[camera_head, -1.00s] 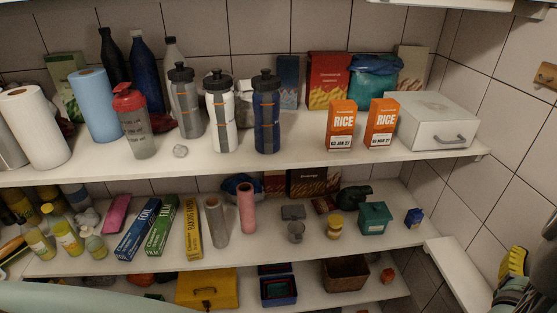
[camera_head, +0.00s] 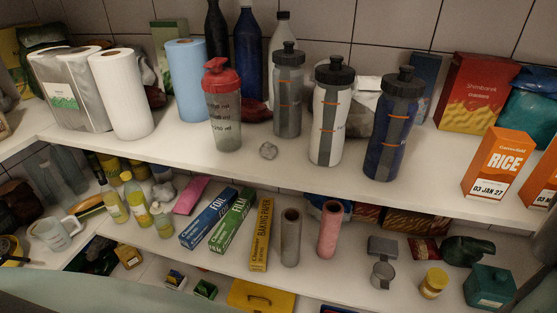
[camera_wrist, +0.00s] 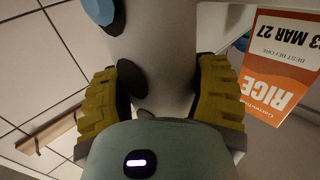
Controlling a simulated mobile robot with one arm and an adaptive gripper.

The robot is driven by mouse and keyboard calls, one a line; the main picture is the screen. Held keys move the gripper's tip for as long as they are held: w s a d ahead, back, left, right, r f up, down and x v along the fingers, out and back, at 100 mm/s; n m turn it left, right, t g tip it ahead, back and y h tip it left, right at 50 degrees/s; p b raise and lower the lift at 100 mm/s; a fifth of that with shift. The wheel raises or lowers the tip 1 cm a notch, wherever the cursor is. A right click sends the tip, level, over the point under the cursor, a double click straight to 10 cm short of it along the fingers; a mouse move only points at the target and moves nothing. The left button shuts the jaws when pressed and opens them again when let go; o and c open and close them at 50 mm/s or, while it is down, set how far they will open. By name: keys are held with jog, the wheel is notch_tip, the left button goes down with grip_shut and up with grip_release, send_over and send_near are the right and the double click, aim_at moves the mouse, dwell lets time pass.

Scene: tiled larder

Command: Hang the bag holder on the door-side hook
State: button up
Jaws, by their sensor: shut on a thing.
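In the wrist view, my gripper (camera_wrist: 165,95) is shut, its yellow ridged fingers on either side of a pale grey tube-like thing with dark oval openings (camera_wrist: 165,55), which I take for the bag holder. A blue round patch shows at its upper left; its far end is out of frame. A wooden strip (camera_wrist: 48,136) on the tiled wall shows at the left of the wrist view, apart from the held thing; whether it bears the door-side hook I cannot tell. My gripper and the held thing are not in the head view now.
An orange rice box (camera_wrist: 280,80) is close to the right finger, upside down in the wrist view. The upper shelf (camera_head: 270,185) holds bottles, paper rolls (camera_head: 120,95) and the rice box (camera_head: 495,160). The lower shelf (camera_head: 340,285) is crowded.

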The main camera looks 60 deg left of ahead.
jog(key=w+d+r+m+h+b, duration=0.1)
jog(key=w+d+h+b, duration=0.1)
jog(key=d, duration=0.2)
jog(key=w+d+r+m+h+b, duration=0.1)
jog(key=d+r+h+b, duration=0.1)
jog(key=d, duration=0.3)
jog(key=s+d+r+m+g+h+b, duration=0.3)
jog(key=s+d+r+m+g+h, duration=0.1)
jog(key=d, duration=0.6)
jog(key=s+d+r+m+g+h+b, duration=0.4)
jog(key=s+d+r+g+h, duration=0.1)
jog(key=d, duration=0.5)
jog(key=shift+s+r+m, duration=0.3)
jog(key=shift+s+r, duration=0.45)
jog(key=shift+s, duration=0.05)
